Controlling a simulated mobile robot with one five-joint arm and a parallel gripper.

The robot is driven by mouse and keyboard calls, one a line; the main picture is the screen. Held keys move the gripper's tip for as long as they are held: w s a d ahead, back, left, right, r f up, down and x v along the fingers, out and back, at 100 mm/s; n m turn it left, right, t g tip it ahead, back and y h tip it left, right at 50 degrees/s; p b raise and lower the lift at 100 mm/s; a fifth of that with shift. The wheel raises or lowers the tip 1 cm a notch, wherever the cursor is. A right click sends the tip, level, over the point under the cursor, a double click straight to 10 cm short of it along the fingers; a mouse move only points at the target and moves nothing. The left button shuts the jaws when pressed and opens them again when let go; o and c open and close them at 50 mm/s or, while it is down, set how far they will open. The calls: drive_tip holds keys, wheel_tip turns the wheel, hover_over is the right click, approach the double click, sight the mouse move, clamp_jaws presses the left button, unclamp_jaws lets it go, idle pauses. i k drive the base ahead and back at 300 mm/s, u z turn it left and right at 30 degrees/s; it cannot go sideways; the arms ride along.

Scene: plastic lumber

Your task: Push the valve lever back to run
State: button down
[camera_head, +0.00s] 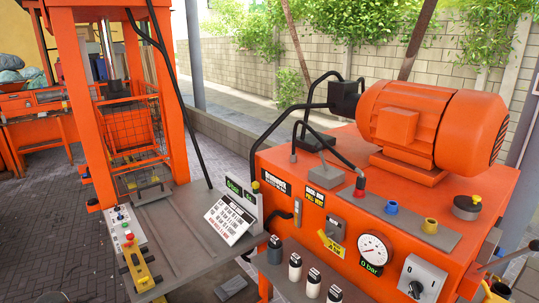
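Small black labels with yellow and white lettering (316,197) are on the unit near the knob, too small to read surely. I cannot tell which marked position the lever is in. My gripper is not clearly visible, and nothing is seen touching the lever.
A large orange motor (432,122) stands behind the lever. A blue cap (391,207), a yellow cap (430,225) and a pressure gauge (373,250) marked 0 bar are to the right. An orange press frame (91,120) and a sloped text sign (229,219) stand left.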

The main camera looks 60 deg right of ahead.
sight(318, 147)
drive_tip(key=u, duration=0.05)
drive_tip(key=i, duration=1.15)
drive_tip(key=z, duration=0.3)
